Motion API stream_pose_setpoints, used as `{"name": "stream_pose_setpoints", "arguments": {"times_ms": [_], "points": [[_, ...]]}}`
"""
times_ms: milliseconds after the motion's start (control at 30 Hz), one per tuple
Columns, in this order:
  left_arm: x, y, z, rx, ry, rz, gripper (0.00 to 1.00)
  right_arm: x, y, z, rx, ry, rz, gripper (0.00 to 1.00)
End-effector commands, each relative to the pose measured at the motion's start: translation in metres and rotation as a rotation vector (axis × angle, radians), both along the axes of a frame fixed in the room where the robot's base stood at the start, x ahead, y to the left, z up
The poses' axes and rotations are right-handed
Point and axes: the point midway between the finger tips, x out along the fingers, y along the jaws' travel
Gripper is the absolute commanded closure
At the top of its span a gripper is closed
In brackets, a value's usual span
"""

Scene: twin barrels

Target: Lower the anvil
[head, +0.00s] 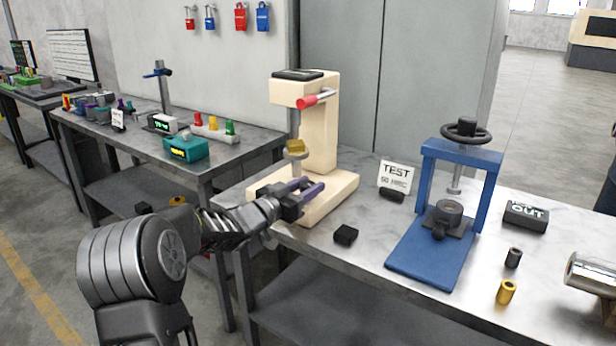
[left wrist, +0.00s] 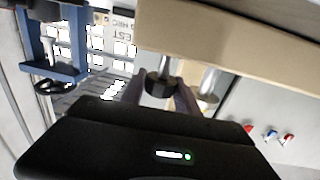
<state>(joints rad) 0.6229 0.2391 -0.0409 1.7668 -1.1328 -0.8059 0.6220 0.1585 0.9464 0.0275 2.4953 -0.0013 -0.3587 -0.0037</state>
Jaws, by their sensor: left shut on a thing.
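A cream bench tester (head: 322,132) stands on the grey table, with a red-tipped lever (head: 308,101) on its head. The anvil (head: 297,155) is a silver disc on a shaft above the tester's base. A brass-coloured block (head: 295,146) sits on it, directly under the head's silver column. My left gripper (head: 304,190) is low in front of the base, below the anvil. In the left wrist view its fingers (left wrist: 160,98) are shut around a dark faceted knob (left wrist: 160,86) on a short shaft. The anvil's shaft and disc (left wrist: 208,86) show beside them. My right gripper is not in view.
A blue press (head: 430,215) with a black handwheel stands to the right, beside a TEST sign (head: 396,176). A small black block (head: 345,235) lies near the table's front edge. A second table (head: 235,150) with a teal box (head: 186,148) stands at the left.

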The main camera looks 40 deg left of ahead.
Motion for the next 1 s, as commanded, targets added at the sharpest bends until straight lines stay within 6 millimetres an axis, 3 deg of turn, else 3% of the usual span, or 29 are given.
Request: {"name": "stream_pose_setpoints", "arguments": {"times_ms": [33, 300, 700, 1000], "points": [[0.000, 0.003, 0.010, -0.002, 0.005, -0.039, 1.00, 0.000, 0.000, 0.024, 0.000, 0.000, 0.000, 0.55], [0.000, 0.002, 0.006, -0.002, 0.002, -0.299, 1.00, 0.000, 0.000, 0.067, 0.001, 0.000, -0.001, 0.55], [0.000, 0.001, 0.000, -0.002, -0.004, -0.590, 1.00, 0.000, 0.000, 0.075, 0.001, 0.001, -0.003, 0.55], [0.001, 0.000, 0.002, -0.001, -0.005, -0.667, 1.00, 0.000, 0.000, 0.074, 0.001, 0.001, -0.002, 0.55]]}}
